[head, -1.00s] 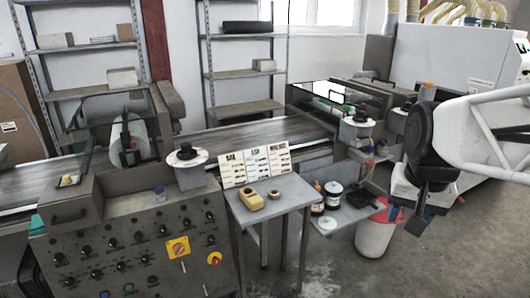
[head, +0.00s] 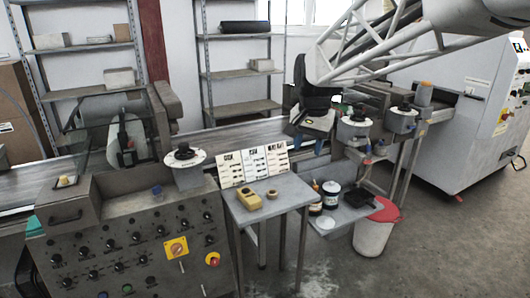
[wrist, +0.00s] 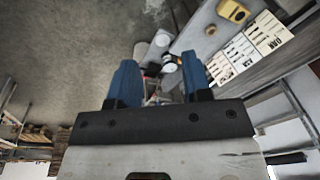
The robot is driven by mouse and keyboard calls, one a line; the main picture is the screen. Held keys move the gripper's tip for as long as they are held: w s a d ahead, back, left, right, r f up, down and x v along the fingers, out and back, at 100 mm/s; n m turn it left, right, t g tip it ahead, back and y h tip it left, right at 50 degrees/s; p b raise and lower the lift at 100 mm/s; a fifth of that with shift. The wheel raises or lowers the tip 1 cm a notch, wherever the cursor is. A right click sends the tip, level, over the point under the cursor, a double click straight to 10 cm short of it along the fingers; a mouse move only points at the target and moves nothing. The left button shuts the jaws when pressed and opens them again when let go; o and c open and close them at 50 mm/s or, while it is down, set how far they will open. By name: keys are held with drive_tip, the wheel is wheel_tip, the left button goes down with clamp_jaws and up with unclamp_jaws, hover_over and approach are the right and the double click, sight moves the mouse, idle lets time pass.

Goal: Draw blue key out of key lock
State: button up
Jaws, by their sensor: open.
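My gripper (head: 308,146) is open and empty, with two blue fingers pointing down over the conveyor, behind and right of the small table. In the wrist view the gripper (wrist: 159,65) shows its fingers apart with nothing between them. A small blue part (head: 365,150) and another blue part (head: 380,146) sit on the machine right of my gripper, below the round dial; either might be the blue key, but they are too small to tell. I cannot make out the key lock for sure.
The small table (head: 284,201) holds a yellow device (head: 249,199) and label cards (head: 253,165). Jars (head: 331,193) stand on a lower shelf. A white bin with a red rim (head: 375,232) stands on the floor. Dials (head: 184,159) rise beside the conveyor. Floor at right is clear.

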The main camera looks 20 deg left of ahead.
drive_tip(key=w+a+f, duration=0.1)
drive_tip(key=w+a, duration=0.2)
drive_tip(key=a, duration=0.5)
drive_tip(key=w+a+f, duration=0.1)
drive_tip(key=w+a, duration=0.1)
drive_tip(key=a, duration=0.5)
drive_tip(key=m+g, duration=0.1)
drive_tip(key=m, duration=0.1)
hover_over(155, 187)
drive_tip(key=shift+h, duration=0.4)
wheel_tip(155, 187, down, 19)
drive_tip(key=shift+s+f, duration=0.1)
drive_tip(key=shift+s, duration=0.05)
drive_tip(key=shift+w+f, duration=0.25)
drive_tip(key=shift+f, duration=0.05)
drive_tip(key=shift+f, duration=0.1)
drive_tip(key=shift+f, duration=3.8)
drive_tip(key=shift+c, duration=0.2)
